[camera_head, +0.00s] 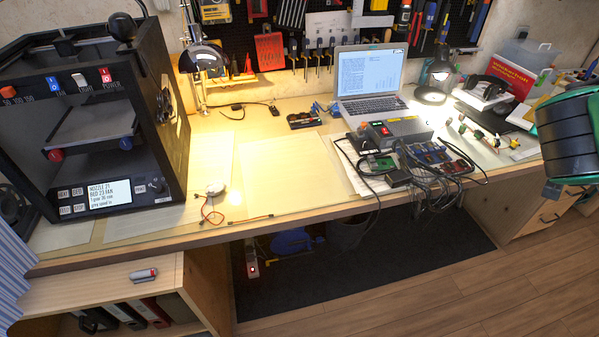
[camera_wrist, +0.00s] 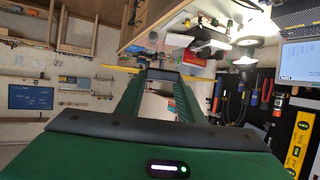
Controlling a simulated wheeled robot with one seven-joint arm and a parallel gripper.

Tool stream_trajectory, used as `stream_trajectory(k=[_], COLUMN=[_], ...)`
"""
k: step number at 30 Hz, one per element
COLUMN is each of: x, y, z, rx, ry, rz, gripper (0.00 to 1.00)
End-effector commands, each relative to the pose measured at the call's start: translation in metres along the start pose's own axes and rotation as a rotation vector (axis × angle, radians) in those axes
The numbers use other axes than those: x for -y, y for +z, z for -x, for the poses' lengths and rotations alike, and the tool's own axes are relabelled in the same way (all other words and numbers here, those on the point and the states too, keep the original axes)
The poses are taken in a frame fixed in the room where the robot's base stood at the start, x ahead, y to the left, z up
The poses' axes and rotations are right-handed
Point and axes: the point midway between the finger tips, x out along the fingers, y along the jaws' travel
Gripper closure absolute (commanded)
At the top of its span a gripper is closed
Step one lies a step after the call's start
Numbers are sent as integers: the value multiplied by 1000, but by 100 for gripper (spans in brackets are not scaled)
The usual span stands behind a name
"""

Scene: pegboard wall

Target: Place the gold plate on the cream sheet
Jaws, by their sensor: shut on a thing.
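My gripper (camera_wrist: 162,80) shows in the wrist view, its two green fingers closed in on a thin gold plate. The gold plate (camera_wrist: 120,69) is seen nearly edge-on, with yellow ends sticking out on both sides of the fingertips; its middle is hidden by them. In the head view the gripper is not clearly visible; only a dark green part of my arm shows at the right edge. A cream sheet (camera_head: 280,176) lies flat on the middle of the desk, bare on top and apart from the plate.
A black printer (camera_head: 95,120) stands at the desk's left. A pegboard with tools is behind.

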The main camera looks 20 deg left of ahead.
Motion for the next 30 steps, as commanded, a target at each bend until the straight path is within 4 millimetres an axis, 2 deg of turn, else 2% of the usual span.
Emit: stream_trajectory(k=[5,9,14,21,26,30], x=[60,133,214,318,374,415], y=[11,30,60,120,167,213], z=[5,20,49,111,162,212], rx=[-8,-17,-26,-30,-29,-24], ry=[-94,-213,-351,-550,-679,-790], rz=[49,107,167,250,299,341], gripper=[92,92,92,92,92,92])
